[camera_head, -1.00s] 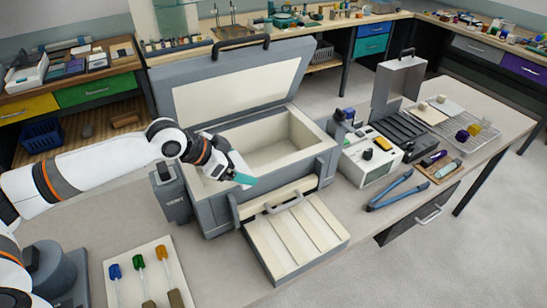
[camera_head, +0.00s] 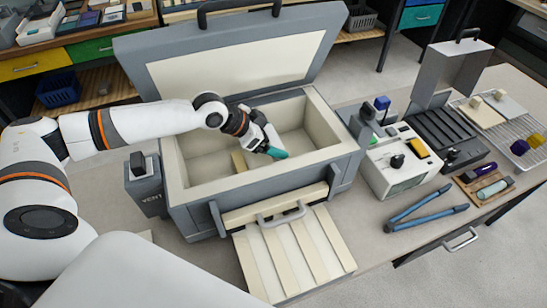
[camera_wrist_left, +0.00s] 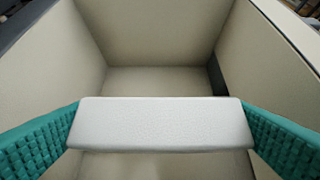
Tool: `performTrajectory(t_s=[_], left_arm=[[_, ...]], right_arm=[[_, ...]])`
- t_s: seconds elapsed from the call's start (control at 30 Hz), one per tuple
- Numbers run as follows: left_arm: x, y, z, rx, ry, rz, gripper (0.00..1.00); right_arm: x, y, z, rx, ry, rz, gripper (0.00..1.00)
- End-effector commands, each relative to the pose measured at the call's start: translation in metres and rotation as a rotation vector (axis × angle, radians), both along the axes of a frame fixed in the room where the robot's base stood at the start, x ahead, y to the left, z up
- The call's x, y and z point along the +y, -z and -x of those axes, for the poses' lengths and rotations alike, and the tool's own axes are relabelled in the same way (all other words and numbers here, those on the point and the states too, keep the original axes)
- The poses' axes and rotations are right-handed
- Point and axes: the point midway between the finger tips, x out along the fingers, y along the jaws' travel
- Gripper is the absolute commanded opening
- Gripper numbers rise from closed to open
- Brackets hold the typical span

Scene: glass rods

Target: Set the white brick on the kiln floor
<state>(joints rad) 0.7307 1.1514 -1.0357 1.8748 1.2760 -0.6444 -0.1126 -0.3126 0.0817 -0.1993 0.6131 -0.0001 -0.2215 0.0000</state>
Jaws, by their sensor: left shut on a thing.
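The grey kiln (camera_head: 183,201) stands on the bench with its lid raised and its cream-lined chamber open. My left gripper (camera_head: 272,150) reaches down into the chamber, toward its middle right. In the left wrist view its teal pads are shut on the white brick (camera_wrist_left: 160,124), one at each end. The brick lies level across the jaws, with cream chamber walls around it. In the head view the gripper mostly hides the brick. The pale kiln floor (camera_head: 210,164) shows partly. I cannot tell whether the brick touches it. My right gripper is not in view.
A tan block-like shape (camera_head: 239,160) shows in the chamber left of the gripper. The lowered slatted front panel (camera_head: 290,258) lies before the kiln. A control box (camera_head: 388,176) and blue tongs (camera_head: 425,207) are on the right. The raised lid (camera_head: 235,70) stands behind.

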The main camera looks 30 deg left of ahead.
Motion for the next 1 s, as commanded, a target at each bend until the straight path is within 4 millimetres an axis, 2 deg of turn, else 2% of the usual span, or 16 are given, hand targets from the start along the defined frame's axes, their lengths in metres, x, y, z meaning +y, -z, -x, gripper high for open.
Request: performTrajectory(t_s=[0.1, 0.4, 0.57, 0.9, 0.93, 1.0], left_arm=[[0.000, 0.019, 0.000, 0.001, -0.001, 0.000, 0.60], [0.000, 0.048, 0.000, 0.001, 0.000, 0.001, 0.60], [0.000, 0.069, -0.001, 0.000, -0.001, 0.001, 0.60], [0.000, 0.074, -0.001, -0.002, -0.001, 0.001, 0.60], [0.000, 0.074, -0.001, -0.001, 0.000, 0.001, 0.94], [0.000, 0.074, -0.001, -0.001, 0.000, 0.001, 1.00]], right_arm=[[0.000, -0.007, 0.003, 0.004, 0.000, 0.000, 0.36], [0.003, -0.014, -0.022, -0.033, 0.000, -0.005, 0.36], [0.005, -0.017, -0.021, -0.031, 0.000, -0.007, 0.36], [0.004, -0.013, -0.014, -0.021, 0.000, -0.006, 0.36], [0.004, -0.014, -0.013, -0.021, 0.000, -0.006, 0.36], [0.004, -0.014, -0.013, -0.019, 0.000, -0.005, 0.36]])
